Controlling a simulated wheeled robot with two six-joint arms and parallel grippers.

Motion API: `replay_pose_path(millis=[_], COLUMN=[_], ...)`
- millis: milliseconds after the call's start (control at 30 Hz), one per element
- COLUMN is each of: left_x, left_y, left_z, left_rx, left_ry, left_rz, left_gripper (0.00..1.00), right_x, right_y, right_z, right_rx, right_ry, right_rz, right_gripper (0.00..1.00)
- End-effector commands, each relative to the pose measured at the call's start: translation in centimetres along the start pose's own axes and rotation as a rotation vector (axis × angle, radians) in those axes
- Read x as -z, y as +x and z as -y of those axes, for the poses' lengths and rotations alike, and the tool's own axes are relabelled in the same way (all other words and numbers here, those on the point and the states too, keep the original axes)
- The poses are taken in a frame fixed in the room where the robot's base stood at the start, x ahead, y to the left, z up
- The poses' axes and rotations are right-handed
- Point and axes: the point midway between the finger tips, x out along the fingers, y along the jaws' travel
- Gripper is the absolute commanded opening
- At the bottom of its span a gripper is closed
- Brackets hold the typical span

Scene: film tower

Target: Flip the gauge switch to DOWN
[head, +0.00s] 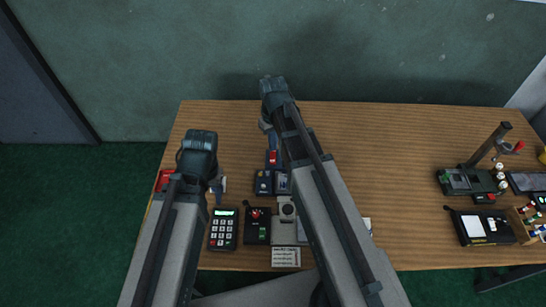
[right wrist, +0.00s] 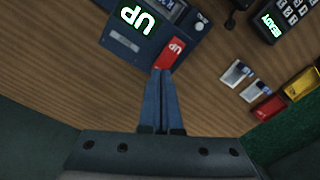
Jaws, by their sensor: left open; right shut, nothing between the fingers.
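The gauge is a dark blue box (right wrist: 150,46) with a lit green-and-white display (right wrist: 137,19) reading UP. Its red switch (right wrist: 172,53), also marked UP, sits at the box's near edge in the right wrist view. The red switch also shows in the head view (head: 273,156). My right gripper (right wrist: 162,72) is shut and empty, its blue fingertips right by the lower end of the red switch. I cannot tell whether they touch it. My left gripper (head: 217,192) is open and empty, over the left part of the table.
A keypad (head: 223,230) with a green display and a black box with a red knob (head: 257,226) stand at the table's front left. Small red and yellow boxes (right wrist: 301,83) lie to the side. More devices (head: 472,182) stand at the right. The table's middle is clear.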

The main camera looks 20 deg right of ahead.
Motion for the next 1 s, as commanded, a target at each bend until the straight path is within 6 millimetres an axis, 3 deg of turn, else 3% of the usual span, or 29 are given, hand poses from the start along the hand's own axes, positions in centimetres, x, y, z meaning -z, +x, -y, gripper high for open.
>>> replay_pose_path(millis=[1000], left_x=[0.1], left_y=[1.5], left_z=[-0.1], left_rx=[0.0], left_ry=[0.0], left_rz=[0.0], left_gripper=[0.5], right_x=[0.0], right_y=[1.5], right_z=[0.0], right_rx=[0.0], right_ry=[0.0], right_rz=[0.0], right_gripper=[0.0])
